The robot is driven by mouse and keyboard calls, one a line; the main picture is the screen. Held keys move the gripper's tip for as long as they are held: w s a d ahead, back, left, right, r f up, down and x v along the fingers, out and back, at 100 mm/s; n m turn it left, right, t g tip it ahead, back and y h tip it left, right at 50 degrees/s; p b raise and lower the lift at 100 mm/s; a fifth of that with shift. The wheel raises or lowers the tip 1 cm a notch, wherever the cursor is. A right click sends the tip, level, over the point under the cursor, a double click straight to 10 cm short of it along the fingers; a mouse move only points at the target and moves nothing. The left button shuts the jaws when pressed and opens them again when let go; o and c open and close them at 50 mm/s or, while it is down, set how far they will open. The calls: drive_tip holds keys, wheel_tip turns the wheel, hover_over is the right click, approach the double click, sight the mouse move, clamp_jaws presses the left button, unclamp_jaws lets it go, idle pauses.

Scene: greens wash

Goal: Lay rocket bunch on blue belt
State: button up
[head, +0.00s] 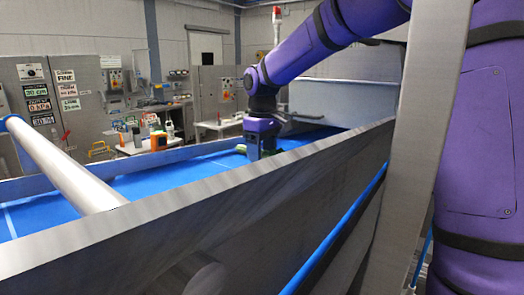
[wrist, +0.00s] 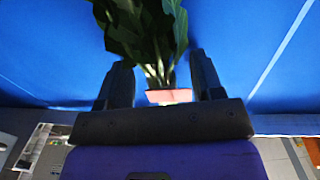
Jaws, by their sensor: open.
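The rocket bunch (wrist: 145,30) has dark green leaves and pale stems held by a pinkish band. In the wrist view it lies against the blue belt (wrist: 60,50), its stem end between my gripper's fingers (wrist: 163,85). The fingers are spread, with a gap on each side of the stems. In the head view my gripper (head: 262,150) is low at the belt (head: 160,187), beyond the steel side wall. A bit of green (head: 241,148) shows beside it; most of the bunch is hidden there.
A tall steel side wall (head: 200,215) runs along the near side of the belt. A pale roller or tube (head: 65,165) crosses the belt at left. A table with bottles and an orange item (head: 158,141) stands behind the belt. Bare belt lies left of my gripper.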

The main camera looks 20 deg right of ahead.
wheel_tip(320, 180, up, 12)
idle(0.6)
